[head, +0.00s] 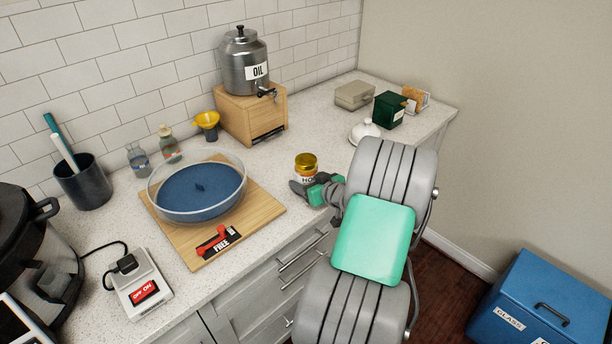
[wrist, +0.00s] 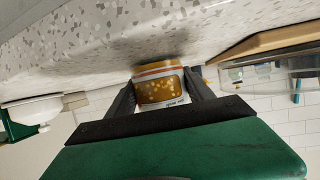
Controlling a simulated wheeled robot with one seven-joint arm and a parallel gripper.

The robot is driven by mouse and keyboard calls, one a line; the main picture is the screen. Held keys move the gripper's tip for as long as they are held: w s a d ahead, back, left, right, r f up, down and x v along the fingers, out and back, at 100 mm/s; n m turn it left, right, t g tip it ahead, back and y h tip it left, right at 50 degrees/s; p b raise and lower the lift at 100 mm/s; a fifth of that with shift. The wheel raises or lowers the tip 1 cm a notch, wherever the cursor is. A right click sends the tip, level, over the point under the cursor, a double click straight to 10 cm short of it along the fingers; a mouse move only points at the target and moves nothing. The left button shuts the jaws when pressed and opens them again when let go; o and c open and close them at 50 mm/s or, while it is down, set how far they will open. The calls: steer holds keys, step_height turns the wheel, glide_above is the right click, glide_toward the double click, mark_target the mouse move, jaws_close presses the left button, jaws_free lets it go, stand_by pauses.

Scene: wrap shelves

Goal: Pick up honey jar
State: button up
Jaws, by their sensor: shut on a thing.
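The honey jar (head: 306,166) has a gold lid and a white label with dark letters, partly readable. It is near the front edge of the counter, right of the wooden board. My gripper (head: 312,188) reaches it from the front right, low on the jar. In the wrist view the jar (wrist: 161,84) sits between the two dark fingers of my gripper (wrist: 162,92), which are shut on it. That view is upside down, with the counter at the top. I cannot tell whether the jar still touches the counter.
A wooden board (head: 265,205) with a glass bowl (head: 237,193) of blue contents is left of the jar. An oil dispenser (head: 245,65) on a wooden stand (head: 270,105) is behind. A white domed thing (head: 365,132) and green box (head: 390,110) are at the back right.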

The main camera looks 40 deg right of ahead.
jaws_close()
steer(key=shift+r, duration=0.1)
